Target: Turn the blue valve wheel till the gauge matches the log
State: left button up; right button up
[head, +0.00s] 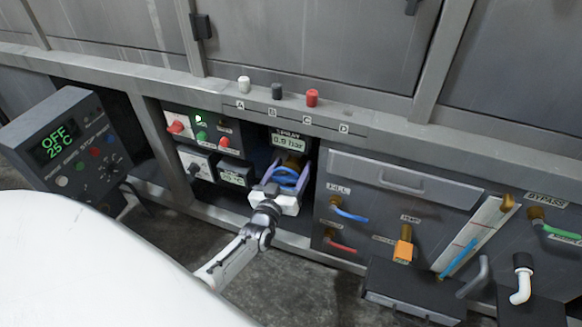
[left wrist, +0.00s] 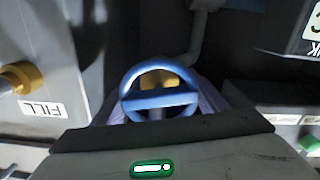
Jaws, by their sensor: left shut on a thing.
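The blue valve wheel (head: 283,182) is in the recess below the gauge. It also shows in the left wrist view (left wrist: 160,99), with a brass part behind it. My left gripper (head: 287,173) reaches in from the front and is shut on the wheel, one finger on either side of its rim. The gauge (head: 289,141) is a small display just above the wheel; it appears to read 0.9 bar. I cannot make out a log. My right gripper is not in view.
A tilted control box (head: 70,140) reading OFF and 25 C stands at the left. A switch panel (head: 206,133) is left of the wheel. The FILL valve with a blue lever (head: 350,214) sits close on the right. Colored knobs line the ledge above.

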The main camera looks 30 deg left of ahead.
aim_at(285, 180)
pick_arm(q)
jog(key=shift+m, duration=0.3)
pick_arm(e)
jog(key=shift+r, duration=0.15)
pick_arm(q)
jog(key=o, duration=1)
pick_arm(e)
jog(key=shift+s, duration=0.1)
pick_arm(q)
jog(key=shift+o, duration=0.2)
jog(key=shift+s, duration=0.1)
jog(key=shift+s+d+p, duration=0.15)
jog(key=shift+s+p, duration=0.2)
jog(key=shift+s, duration=0.05)
jog(key=p+v, duration=0.2)
jog(key=v, duration=0.6)
jog(key=shift+s, duration=0.25)
jog(key=shift+s+d+p, duration=0.1)
jog(key=shift+s+p, duration=0.2)
jog(key=shift+s, duration=0.1)
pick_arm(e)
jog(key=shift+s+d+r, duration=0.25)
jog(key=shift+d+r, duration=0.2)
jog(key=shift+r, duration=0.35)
